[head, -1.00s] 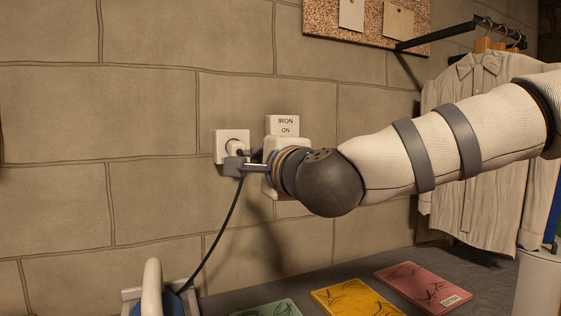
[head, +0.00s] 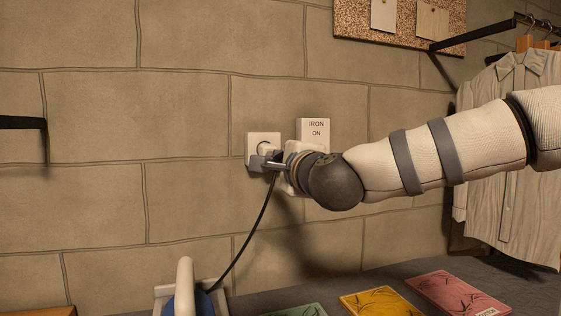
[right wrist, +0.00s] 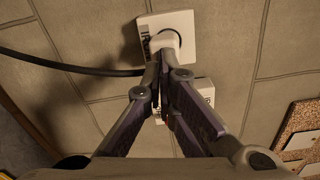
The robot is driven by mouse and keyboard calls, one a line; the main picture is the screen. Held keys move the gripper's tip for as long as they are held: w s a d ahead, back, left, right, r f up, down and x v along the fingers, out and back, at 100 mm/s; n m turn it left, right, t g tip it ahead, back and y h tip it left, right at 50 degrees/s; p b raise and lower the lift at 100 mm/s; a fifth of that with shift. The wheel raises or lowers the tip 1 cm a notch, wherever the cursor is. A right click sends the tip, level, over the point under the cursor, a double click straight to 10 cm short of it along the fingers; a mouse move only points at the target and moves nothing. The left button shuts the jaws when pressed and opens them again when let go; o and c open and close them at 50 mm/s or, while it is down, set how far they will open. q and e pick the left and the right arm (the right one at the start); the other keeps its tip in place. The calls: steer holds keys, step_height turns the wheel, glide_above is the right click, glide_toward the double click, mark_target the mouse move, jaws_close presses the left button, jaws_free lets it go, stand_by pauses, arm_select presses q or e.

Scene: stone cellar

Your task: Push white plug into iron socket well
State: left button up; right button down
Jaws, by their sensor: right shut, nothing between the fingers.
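The iron socket is a white square wall plate (head: 252,141); it also shows in the right wrist view (right wrist: 186,22). The white plug (right wrist: 164,42) is at the socket's round well, with its black cord (head: 246,236) hanging down to the iron. How deep the plug sits cannot be told; in the head view my gripper mostly covers it. My right gripper (head: 264,163) is shut and empty, its tips (right wrist: 162,58) together right at the plug's back, by the cord. My left gripper is not in view.
A white box (head: 313,130) marked IRON ON is on the wall right of the socket. The iron (head: 185,274) stands below on a dark surface with green, yellow (head: 377,304) and pink (head: 456,292) cards. A shirt (head: 512,160) hangs at right.

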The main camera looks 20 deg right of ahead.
steer(key=shift+w, duration=0.55)
steer(key=s, duration=1.5)
steer(key=shift+d, duration=0.25)
